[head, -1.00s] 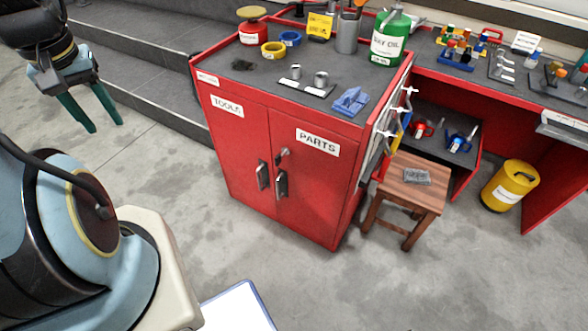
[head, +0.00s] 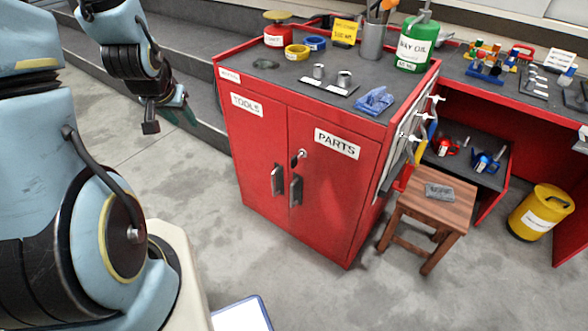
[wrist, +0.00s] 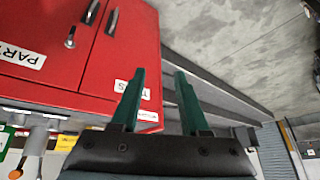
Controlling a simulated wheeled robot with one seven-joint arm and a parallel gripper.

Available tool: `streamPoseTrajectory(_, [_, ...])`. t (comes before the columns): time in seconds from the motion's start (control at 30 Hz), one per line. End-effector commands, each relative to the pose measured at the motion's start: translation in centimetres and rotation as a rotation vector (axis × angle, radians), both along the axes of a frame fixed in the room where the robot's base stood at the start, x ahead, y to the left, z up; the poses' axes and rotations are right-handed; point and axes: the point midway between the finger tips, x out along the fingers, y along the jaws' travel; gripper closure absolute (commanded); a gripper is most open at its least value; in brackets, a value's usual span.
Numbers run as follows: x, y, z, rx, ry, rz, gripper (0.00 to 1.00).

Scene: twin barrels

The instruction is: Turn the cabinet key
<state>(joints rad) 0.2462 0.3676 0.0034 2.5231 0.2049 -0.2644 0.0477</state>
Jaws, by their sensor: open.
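The red cabinet (head: 258,162) stands ahead, with a left door marked TOOLS and a right door marked PARTS. The key (head: 298,158) sits in its lock on the PARTS door, above the two door handles (head: 287,185). In the wrist view the cabinet appears upside down, with the key (wrist: 71,37) at upper left. My gripper (head: 180,118) is left of the cabinet in the head view, well apart from the key. Its two green fingers (wrist: 159,85) are spread and empty in the wrist view. Both doors look shut.
The cabinet top holds a green oil can (head: 415,45), tape rolls and a blue rag (head: 375,100). A wooden stool (head: 432,205) stands close on the right, with a yellow bin (head: 541,211) beyond.

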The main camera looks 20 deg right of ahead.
Motion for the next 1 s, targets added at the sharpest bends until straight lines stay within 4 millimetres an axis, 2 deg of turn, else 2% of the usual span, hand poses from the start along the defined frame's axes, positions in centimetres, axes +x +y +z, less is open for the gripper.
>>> streamPoseTrajectory(0.03, [0.5, -1.8, -4.2, -0.018, -0.034, -0.062, 0.55])
streamPoseTrajectory(0.1, [1.2, -4.8, -7.9, -0.063, -0.104, -0.161, 0.55])
streamPoseTrajectory(0.2, [1.2, -9.3, -12.7, -0.152, -0.202, -0.296, 0.55])
streamPoseTrajectory(0.3, [0.3, -13.5, -16.6, -0.258, -0.288, -0.414, 0.55])
streamPoseTrajectory(0.4, [-1.3, -16.7, -19.4, -0.365, -0.352, -0.497, 0.55])
streamPoseTrajectory(0.5, [-2.8, -18.7, -20.9, -0.451, -0.395, -0.550, 0.55])
streamPoseTrajectory(0.67, [-3.9, -20.2, -21.5, -0.521, -0.431, -0.584, 0.55])
streamPoseTrajectory(0.83, [-3.4, -21.4, -21.7, -0.531, -0.437, -0.588, 0.55])
streamPoseTrajectory(1.0, [-2.0, -23.9, -22.8, -0.530, -0.438, -0.587, 0.55])
